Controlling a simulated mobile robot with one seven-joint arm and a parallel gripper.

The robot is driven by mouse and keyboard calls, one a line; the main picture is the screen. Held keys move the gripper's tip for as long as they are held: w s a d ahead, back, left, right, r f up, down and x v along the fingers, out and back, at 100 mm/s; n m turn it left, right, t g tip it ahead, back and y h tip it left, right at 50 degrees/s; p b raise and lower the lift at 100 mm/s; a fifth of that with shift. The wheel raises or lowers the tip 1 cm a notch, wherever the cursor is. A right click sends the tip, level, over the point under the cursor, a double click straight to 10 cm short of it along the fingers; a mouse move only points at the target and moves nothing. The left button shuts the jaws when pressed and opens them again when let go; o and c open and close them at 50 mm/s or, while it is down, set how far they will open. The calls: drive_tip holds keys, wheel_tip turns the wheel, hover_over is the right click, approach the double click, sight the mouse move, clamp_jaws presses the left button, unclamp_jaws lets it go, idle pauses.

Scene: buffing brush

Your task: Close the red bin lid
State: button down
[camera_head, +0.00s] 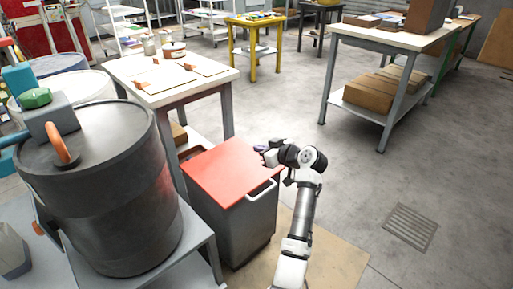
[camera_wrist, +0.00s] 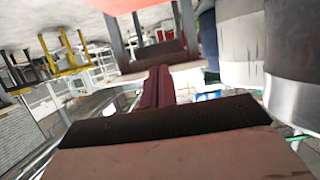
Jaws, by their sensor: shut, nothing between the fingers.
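The red bin lid (camera_head: 226,168) lies flat, or nearly flat, across the top of the grey bin (camera_head: 246,228). I see no clear gap under its front edge. A white handle (camera_head: 261,190) sticks out at the bin's right front. My gripper (camera_head: 262,151) is at the lid's far right edge, close to it; I cannot tell whether it touches. In the wrist view, the fingers (camera_wrist: 158,84) are together and empty. A strip of the red lid (camera_wrist: 125,5) shows at the top of that tilted, upside-down view.
A dark drum (camera_head: 110,190) stands on a grey stand close left of the bin. A white-topped table (camera_head: 205,88) is right behind it. A workbench with boxes (camera_head: 385,40) stands at the back right. The floor right of my arm is open, with a grate (camera_head: 410,226).

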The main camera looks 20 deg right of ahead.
drive_tip(key=s+d+f+t+y+b, duration=0.1)
drive_tip(key=s+f+b, duration=0.3)
drive_tip(key=f+b, duration=0.7)
drive_tip(key=shift+d+f+t, duration=0.2)
drive_tip(key=shift+f+t, duration=0.5)
drive_tip(key=shift+f, duration=0.15)
drive_tip(key=shift+s+b, duration=0.25)
drive_tip(key=shift+b, duration=0.05)
